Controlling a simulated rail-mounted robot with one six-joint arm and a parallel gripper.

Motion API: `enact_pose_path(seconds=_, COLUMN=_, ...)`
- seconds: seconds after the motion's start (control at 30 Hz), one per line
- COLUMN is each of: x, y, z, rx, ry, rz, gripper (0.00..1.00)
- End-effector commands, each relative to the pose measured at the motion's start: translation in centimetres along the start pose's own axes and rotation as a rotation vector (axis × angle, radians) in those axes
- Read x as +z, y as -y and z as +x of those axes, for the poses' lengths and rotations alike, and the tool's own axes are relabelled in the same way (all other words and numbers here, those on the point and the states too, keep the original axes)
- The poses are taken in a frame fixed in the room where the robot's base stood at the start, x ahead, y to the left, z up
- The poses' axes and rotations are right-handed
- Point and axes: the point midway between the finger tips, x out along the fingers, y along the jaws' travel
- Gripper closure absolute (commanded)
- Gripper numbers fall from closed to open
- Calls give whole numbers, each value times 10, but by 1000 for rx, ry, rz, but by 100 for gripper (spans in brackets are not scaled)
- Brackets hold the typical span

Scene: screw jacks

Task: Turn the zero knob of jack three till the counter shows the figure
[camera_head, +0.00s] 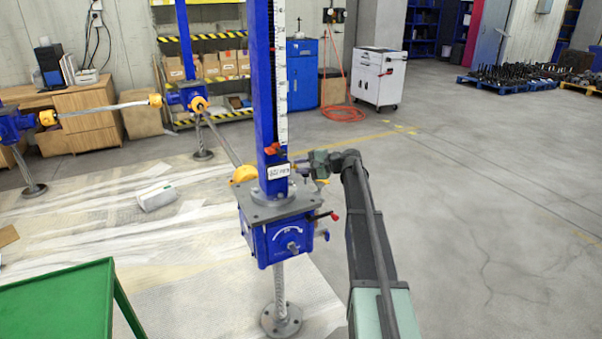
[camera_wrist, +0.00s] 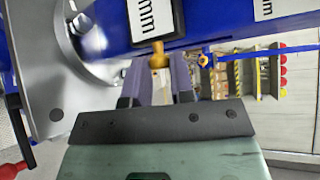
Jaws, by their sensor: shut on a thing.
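The near jack is a blue gearbox (camera_head: 275,240) with a grey top plate and a tall blue column (camera_head: 262,90). A white-faced counter (camera_head: 278,171) sits low on the column; its figures are too small to read. In the wrist view the dark-edged, white-faced counter (camera_wrist: 143,16) shows "mm" side-on, with no figure legible. A brass-coloured zero knob (camera_wrist: 159,60) sticks out from the counter's end. My gripper (camera_wrist: 160,72) has its two fingers on either side of the knob, shut on it. In the head view my gripper (camera_head: 303,167) reaches the column from the right.
A red-tipped lever (camera_head: 325,215) juts from the gearbox just below my gripper. A shaft (camera_head: 222,140) runs from the jack to other blue jacks behind. A green table (camera_head: 60,300) stands front left. The floor (camera_head: 470,200) to the right is clear.

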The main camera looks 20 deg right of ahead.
Motion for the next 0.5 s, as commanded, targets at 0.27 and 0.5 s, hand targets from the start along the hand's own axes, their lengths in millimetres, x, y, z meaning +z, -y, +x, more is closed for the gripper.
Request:
enact_pose_path(seconds=0.27, x=0, y=-5, z=1, rx=-94, ry=1, rz=-98, gripper=100)
enact_pose_path(seconds=0.5, x=0, y=-4, z=0, rx=-126, ry=1, rz=-130, gripper=100)
